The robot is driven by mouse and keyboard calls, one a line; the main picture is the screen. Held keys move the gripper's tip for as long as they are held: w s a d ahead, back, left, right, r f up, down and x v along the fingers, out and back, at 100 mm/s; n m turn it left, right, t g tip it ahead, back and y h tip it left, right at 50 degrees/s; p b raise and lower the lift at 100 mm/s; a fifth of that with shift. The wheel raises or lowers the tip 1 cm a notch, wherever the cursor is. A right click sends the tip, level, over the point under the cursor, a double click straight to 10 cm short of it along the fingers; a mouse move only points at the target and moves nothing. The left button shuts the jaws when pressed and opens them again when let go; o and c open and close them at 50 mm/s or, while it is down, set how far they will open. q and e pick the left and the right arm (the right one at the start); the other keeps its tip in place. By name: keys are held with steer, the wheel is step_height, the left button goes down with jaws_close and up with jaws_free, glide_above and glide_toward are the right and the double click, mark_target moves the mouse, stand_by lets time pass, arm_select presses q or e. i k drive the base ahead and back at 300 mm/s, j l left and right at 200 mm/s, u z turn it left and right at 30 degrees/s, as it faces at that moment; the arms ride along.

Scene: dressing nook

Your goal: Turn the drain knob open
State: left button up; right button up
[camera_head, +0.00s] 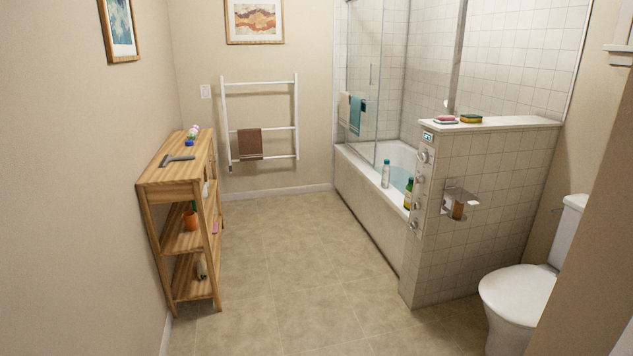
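A column of several round chrome knobs (418,180) is mounted on the narrow end face of the tiled half wall (490,190), right of the bathtub (362,200). A small display panel (427,137) sits above them. The knobs are small in this view, and I cannot tell which one is the drain knob or how it is turned. Neither of my grippers shows in the head view.
A wooden shelf (168,175) stands along the left wall. A toilet (525,295) is at the lower right, with a paper holder (459,203) on the half wall. Bottles (386,174) stand on the tub rim. The tiled floor (285,265) between shelf and tub is clear.

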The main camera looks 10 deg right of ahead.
mark_target(413, 226)
steer(key=i+j+z, duration=0.2)
steer(key=i+z, duration=0.25)
steer(key=i+j+z, duration=0.85)
steer(key=i+j, duration=0.15)
steer(key=i+j+z, duration=0.1)
steer(key=z, duration=0.55)
